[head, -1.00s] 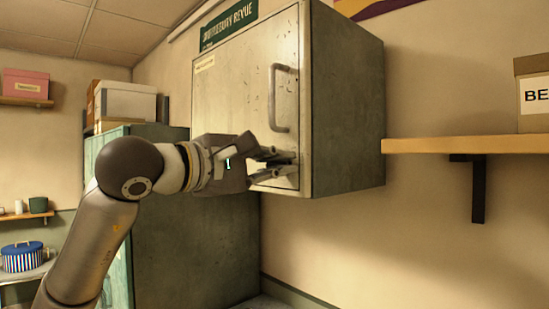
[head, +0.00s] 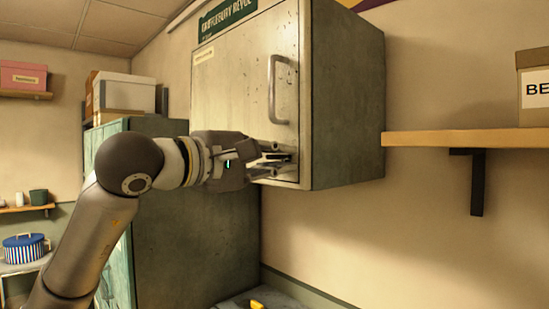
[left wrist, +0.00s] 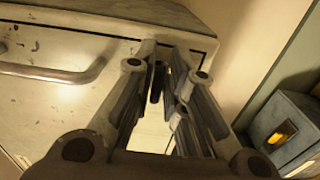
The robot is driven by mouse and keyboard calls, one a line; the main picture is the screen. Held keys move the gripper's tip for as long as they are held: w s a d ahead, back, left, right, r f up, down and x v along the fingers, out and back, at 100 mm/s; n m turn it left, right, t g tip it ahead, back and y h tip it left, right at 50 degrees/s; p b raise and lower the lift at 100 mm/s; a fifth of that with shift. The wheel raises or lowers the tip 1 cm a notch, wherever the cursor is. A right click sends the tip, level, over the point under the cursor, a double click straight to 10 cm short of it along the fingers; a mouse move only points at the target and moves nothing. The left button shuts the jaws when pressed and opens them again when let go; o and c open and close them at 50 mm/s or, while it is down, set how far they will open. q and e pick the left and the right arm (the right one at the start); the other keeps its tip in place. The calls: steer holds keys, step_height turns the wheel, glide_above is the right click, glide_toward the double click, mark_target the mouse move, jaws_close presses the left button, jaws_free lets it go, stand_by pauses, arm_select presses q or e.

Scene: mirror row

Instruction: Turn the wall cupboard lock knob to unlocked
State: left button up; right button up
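The wall cupboard (head: 346,105) is a worn grey-green metal box with a pale door (head: 232,95), which is shut. A curved bar handle (head: 274,92) is on the door's right side; it also shows in the left wrist view (left wrist: 50,72). The lock knob (left wrist: 157,83) seems to be the small dark piece between my fingertips, mostly hidden by them. My left gripper (head: 284,158) is at the door's lower right corner, below the handle. Its fingers (left wrist: 164,72) are close together with a narrow gap, apparently shut on the knob. My right gripper is not in view.
A wooden shelf (head: 460,138) with a labelled box (head: 533,88) is on the wall to the right. A green cabinet (head: 185,240) stands below and left of the cupboard. A yellow object (head: 257,304) lies low down near the wall.

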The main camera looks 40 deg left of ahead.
arm_select(q)
steer(key=shift+o, duration=1.1)
steer(key=s+a, duration=0.1)
steer(key=s, duration=1.1)
